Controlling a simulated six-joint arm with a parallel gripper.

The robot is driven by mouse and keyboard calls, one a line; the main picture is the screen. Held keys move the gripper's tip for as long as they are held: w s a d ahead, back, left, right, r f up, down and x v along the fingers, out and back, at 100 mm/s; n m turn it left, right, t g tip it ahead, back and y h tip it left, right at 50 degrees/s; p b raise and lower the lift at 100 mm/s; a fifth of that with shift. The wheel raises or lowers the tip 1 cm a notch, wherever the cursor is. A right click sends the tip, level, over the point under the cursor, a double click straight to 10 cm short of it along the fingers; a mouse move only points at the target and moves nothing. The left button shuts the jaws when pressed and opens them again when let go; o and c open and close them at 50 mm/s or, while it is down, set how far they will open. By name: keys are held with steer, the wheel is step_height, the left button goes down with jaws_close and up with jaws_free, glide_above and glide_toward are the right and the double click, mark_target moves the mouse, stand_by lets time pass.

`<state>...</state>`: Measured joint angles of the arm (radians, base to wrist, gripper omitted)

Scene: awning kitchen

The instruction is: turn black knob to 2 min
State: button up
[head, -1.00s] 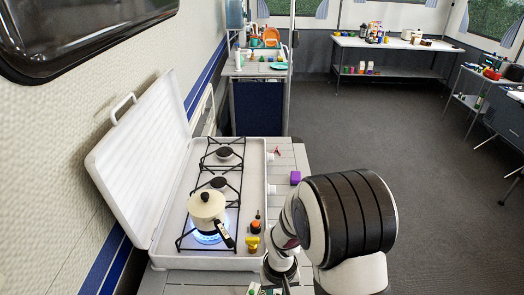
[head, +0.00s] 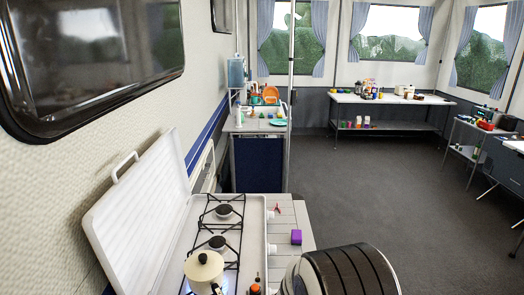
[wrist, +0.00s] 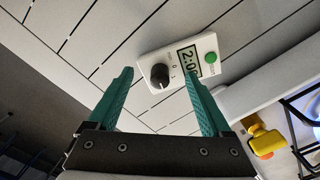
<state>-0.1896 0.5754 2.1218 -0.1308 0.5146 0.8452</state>
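In the wrist view, a small white timer (wrist: 178,62) lies on the light slatted counter. It has a black knob (wrist: 160,76), a green button (wrist: 210,57) and a display (wrist: 189,59) whose visible part reads 2:0; its last digit is hard to make out. My gripper (wrist: 158,74) is open, with teal fingers apart. The knob shows between the fingertips, and the right fingertip overlaps the timer's lower edge in the picture. I cannot tell whether a finger touches the knob. The timer and gripper are not visible in the head view.
A white gas stove (head: 183,236) with its lid up stands at left, bearing a cream pot (head: 204,268).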

steer(key=shift+o, duration=0.9)
steer(key=shift+r, duration=0.1)
steer(key=shift+r, duration=3.45)
steer(key=s+d+r+n+y, duration=0.1)
steer(key=s+r, duration=0.5)
steer(key=s, duration=0.4)
steer(key=s+d+r+n, duration=0.2)
steer(key=s+r, duration=0.3)
steer(key=s, duration=0.5)
steer(key=shift+r+y, duration=0.35)
steer(key=shift+y, duration=0.05)
